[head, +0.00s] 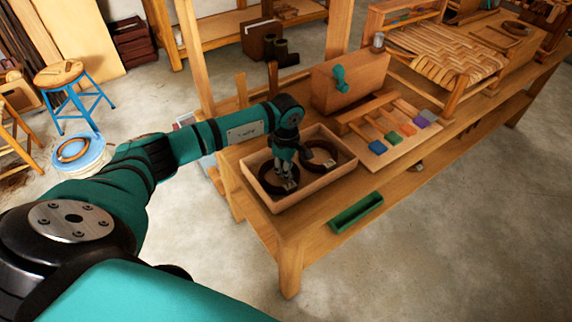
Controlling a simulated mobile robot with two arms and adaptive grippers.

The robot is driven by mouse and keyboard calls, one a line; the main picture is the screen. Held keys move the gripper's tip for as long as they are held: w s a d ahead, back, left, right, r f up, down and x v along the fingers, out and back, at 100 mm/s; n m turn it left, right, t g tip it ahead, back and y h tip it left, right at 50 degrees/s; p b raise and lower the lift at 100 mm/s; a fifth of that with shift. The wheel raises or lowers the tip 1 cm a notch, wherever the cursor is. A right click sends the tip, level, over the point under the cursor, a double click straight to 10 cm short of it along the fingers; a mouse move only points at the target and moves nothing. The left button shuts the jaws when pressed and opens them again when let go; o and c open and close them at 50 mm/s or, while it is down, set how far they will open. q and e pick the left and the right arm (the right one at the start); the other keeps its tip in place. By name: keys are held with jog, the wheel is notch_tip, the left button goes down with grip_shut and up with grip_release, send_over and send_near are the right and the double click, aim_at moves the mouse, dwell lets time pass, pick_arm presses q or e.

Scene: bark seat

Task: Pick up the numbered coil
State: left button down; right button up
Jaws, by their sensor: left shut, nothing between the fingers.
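A shallow wooden tray (339,172) stands on the near end of the workbench. Two dark brown coils lie in it: one coil on the left (266,179) and one on the right (331,150). Each seems to carry a small pale tag, but any number is too small to read. My left gripper (286,175) points down into the tray, over the right part of the left coil, and hides some of it. Its fingers are shut and empty. I cannot tell whether they touch the coil. My right gripper is out of view.
A board with coloured blocks (378,147) lies to the right. A green trough (356,213) sits at the bench's front edge. A blue stool (72,90) stands at the left. Floor at the lower right is clear.

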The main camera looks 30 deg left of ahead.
aim_at(303, 183)
pick_arm(q)
jog(key=d, duration=0.1)
jog(key=d+b, duration=0.1)
jog(key=d, duration=0.3)
jog(key=shift+w+d+b, duration=0.25)
jog(key=shift+w+b, duration=0.1)
jog(key=shift+r, duration=0.1)
